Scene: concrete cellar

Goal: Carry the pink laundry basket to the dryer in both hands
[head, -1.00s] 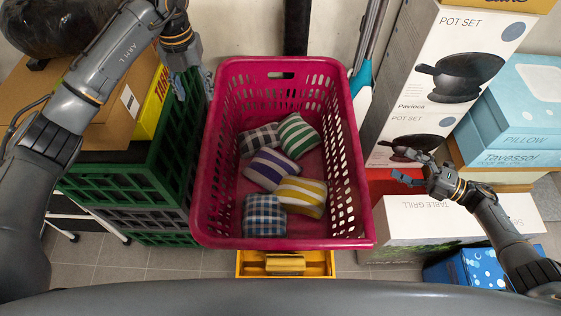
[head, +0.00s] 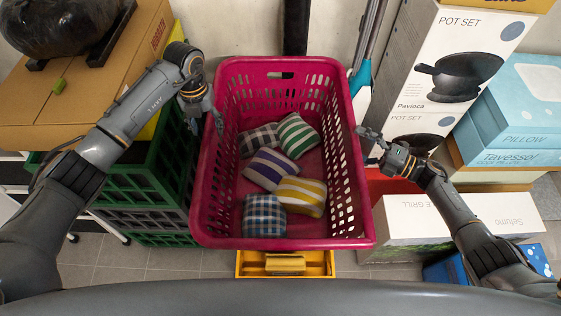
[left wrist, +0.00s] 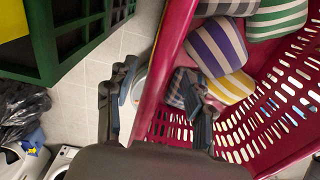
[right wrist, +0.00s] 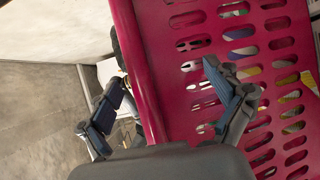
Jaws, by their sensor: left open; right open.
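The pink laundry basket (head: 282,243) stands upright in the middle of the head view, with several small checked and striped cushions inside. My left gripper (head: 206,124) is open at its left rim. In the left wrist view the rim (left wrist: 163,62) runs between the spread fingers (left wrist: 158,98). My right gripper (head: 367,147) is open at the right rim. In the right wrist view that rim (right wrist: 140,75) lies between the fingers, one inside over the slotted wall and one outside. Neither gripper is closed on it. I cannot make out a dryer for certain.
Green crates (head: 165,180) stand close on the left, with a cardboard box (head: 75,100) above. Pot set boxes (head: 455,65) and a grill box (head: 410,222) crowd the right. A yellow bin (head: 312,265) shows below the basket. White appliances (left wrist: 55,163) show in the left wrist view.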

